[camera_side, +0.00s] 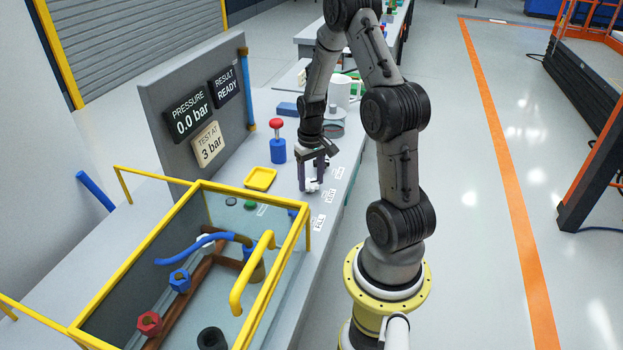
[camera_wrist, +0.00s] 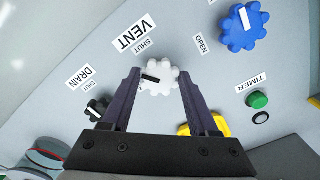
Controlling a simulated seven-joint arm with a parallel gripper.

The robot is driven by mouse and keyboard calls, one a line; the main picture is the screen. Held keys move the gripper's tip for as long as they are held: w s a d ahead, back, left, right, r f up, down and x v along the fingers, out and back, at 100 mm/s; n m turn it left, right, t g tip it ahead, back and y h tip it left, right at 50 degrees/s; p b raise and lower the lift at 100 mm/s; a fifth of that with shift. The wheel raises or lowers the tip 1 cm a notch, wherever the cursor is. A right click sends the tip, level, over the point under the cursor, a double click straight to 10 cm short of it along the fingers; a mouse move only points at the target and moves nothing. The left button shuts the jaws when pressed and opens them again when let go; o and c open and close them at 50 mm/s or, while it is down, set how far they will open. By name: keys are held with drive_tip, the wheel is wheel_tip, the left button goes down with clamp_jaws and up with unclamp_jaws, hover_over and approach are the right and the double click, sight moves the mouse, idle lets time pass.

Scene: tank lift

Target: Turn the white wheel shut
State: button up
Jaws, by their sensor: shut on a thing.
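The white wheel (camera_wrist: 164,82) is a small lobed knob with a black pointer bar on its left side, under the VENT label (camera_wrist: 135,33). A SHUT mark (camera_wrist: 141,48) stands above it and an OPEN mark (camera_wrist: 200,43) up to its right. The bar points left in the wrist view. My gripper (camera_wrist: 158,77) is shut on the wheel, one finger on each side. In the side view my gripper (camera_side: 314,182) points down at the panel. The white wheel (camera_side: 312,187) is mostly hidden between its fingertips there.
A black wheel (camera_wrist: 97,108) at DRAIN is close to the left finger. A blue wheel (camera_wrist: 243,26) and a green button (camera_wrist: 257,100) lie to the right. A yellow tray (camera_side: 260,179), a red-topped blue post (camera_side: 277,142) and a yellow-framed tank (camera_side: 205,182) stand nearby. The display reads 0.0 bar.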

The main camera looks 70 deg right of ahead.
sight(310, 183)
drive_tip(key=m, duration=0.7)
drive_tip(key=shift+w+r, duration=0.1)
drive_tip(key=shift+w, duration=0.05)
idle(0.6)
drive_tip(key=o, duration=1.4)
drive_tip(key=shift+c, duration=0.2)
wheel_tip(310, 183, up, 14)
